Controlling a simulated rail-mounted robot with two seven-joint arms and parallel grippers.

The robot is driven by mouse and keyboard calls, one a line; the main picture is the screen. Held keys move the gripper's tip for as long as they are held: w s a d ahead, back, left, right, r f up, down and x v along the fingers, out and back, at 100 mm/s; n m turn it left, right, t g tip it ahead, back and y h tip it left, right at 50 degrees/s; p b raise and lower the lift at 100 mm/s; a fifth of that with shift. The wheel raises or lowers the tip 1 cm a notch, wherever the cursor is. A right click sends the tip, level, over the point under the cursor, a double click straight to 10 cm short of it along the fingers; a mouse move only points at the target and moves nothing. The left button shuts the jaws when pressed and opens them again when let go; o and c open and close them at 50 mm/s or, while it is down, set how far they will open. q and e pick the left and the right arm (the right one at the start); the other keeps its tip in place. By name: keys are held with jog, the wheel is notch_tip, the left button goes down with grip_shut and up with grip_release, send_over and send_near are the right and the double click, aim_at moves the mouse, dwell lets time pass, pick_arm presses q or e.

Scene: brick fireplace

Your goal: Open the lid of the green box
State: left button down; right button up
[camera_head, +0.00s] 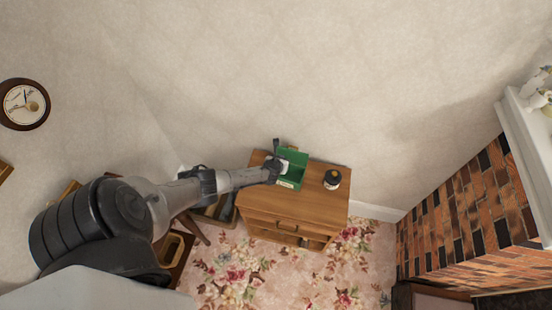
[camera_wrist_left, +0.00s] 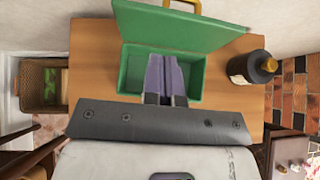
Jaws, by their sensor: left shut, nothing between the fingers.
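The green box (camera_head: 289,183) stands on the wooden cabinet, and its lid (camera_wrist_left: 180,30) is raised, tilted up at the back with a yellow handle on it. The open inside of the box (camera_wrist_left: 196,80) shows in the left wrist view. My left gripper (camera_wrist_left: 165,72) is shut and empty, its fingers over the middle of the box opening. In the head view my left gripper (camera_head: 277,160) is at the left side of the box and hides part of it. I cannot tell whether the fingers touch the lid. My right gripper is not in view.
A dark bottle (camera_head: 332,179) stands on the wooden cabinet (camera_head: 310,208), right of the box; it also shows in the wrist view (camera_wrist_left: 252,67). A wicker basket (camera_wrist_left: 42,85) is at the left. The wall is close behind, and a brick fireplace (camera_head: 470,215) is at the right.

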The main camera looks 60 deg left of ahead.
pick_arm(q)
jog(key=s+d+r+p, duration=0.3)
jog(key=r, duration=0.3)
jog(key=shift+s+r, duration=0.2)
jog(key=shift+s, duration=0.1)
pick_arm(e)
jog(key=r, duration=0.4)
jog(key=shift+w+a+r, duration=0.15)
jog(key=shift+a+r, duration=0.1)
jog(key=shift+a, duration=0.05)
